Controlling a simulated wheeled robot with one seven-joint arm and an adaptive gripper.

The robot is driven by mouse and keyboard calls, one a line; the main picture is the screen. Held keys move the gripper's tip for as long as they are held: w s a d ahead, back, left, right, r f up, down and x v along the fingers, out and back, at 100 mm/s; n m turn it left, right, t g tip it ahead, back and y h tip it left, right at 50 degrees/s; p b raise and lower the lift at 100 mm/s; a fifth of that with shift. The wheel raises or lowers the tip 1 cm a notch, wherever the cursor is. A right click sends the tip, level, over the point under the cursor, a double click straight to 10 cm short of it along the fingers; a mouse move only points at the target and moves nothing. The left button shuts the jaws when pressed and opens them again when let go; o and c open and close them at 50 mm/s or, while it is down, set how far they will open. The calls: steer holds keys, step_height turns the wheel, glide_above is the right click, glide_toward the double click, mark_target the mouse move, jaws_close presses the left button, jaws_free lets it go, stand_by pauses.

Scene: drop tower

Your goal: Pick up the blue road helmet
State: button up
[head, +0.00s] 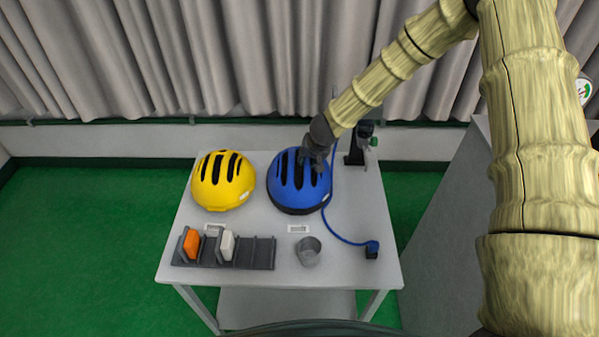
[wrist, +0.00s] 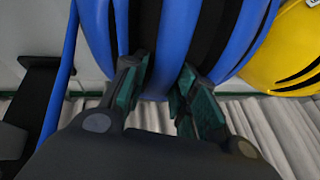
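The blue road helmet (head: 298,185) with black vents sits on the table, right of the yellow helmet. My gripper (head: 314,163) is at its upper right part, coming down from above. In the wrist view my gripper (wrist: 163,88) has its two green-padded fingers drawn close together on either side of a blue rib of the helmet (wrist: 172,40), with dark vents beside it. The fingers look shut on this rib. The fingertips are partly hidden by the shell. The helmet appears to rest on the tabletop.
The yellow helmet (head: 223,181) stands close on the left. A dark stand (head: 356,152) is close on the right, with a blue cable (head: 338,234) running forward to a small dark block (head: 372,249). A grey cup (head: 308,251) and a slotted rack (head: 262,253) stand in front. Curtains hang behind.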

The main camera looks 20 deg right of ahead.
steer(key=shift+c, duration=0.3)
jaws_close()
steer(key=shift+r, duration=0.1)
